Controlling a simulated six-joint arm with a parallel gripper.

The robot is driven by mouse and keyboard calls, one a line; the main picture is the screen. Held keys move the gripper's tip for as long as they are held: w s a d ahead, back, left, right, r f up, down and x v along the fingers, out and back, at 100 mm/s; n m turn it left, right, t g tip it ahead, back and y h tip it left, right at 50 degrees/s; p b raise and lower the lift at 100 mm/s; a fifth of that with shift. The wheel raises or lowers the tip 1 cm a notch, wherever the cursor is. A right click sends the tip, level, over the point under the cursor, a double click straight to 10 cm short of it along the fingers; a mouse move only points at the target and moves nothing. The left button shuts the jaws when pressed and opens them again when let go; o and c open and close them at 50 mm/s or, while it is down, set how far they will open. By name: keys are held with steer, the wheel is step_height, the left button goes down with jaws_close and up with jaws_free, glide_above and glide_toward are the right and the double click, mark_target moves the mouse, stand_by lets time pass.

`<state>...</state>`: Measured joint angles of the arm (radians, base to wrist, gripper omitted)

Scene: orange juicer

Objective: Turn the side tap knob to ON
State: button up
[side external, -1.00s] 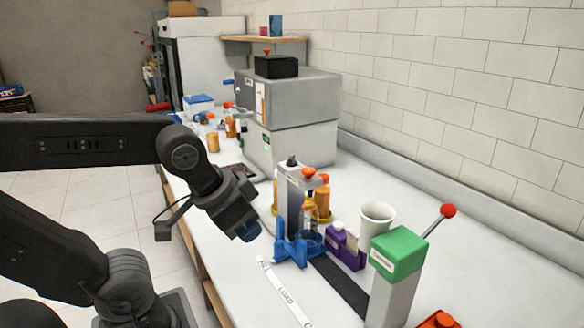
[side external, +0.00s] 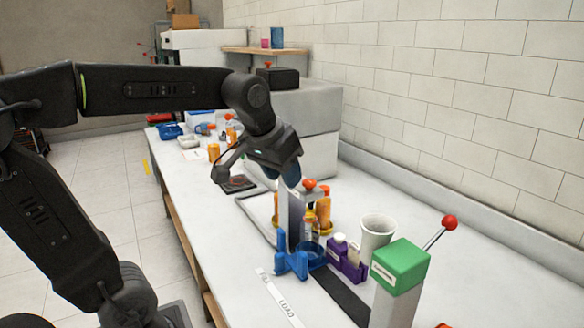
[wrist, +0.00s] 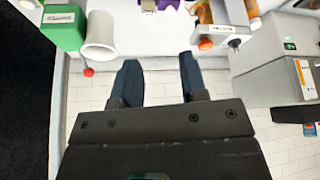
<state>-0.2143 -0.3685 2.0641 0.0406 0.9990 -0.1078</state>
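A grey column (side external: 296,222) stands on the bench with an orange-red knob (side external: 309,184) at its top. The wrist view shows this orange knob (wrist: 205,44) and a dark knob (wrist: 235,43) beside it. I cannot tell which one is the side tap knob, and I can read no ON mark. My gripper (side external: 291,178) is at the top of the column in the side view and hides the dark knob there. In the wrist view my gripper (wrist: 157,72) is open and empty, its two dark blue fingers apart. The orange knob lies just right of the right finger.
A blue holder (side external: 292,264), a purple carton (side external: 347,262) and a white cup (side external: 376,238) stand near the column. A green-topped post (side external: 400,264) with a red-ball lever (side external: 449,222) is at right. Orange bottles (side external: 323,212) and a grey machine (side external: 316,125) stand behind.

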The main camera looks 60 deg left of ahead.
steer(key=w+a+r+n+g+y, duration=0.1)
steer(key=w+a+n, duration=0.2)
steer(key=w+a, duration=0.5)
steer(key=w+a+r+n+g+y, duration=0.15)
steer(key=w+a, duration=0.25)
steer(key=a, duration=0.8)
steer(key=shift+n+t+h, duration=0.35)
steer(key=shift+n+h, duration=0.1)
steer(key=x, duration=1.4)
steer(key=shift+d+f, duration=0.3)
steer(key=shift+c, duration=0.2)
jaws_close()
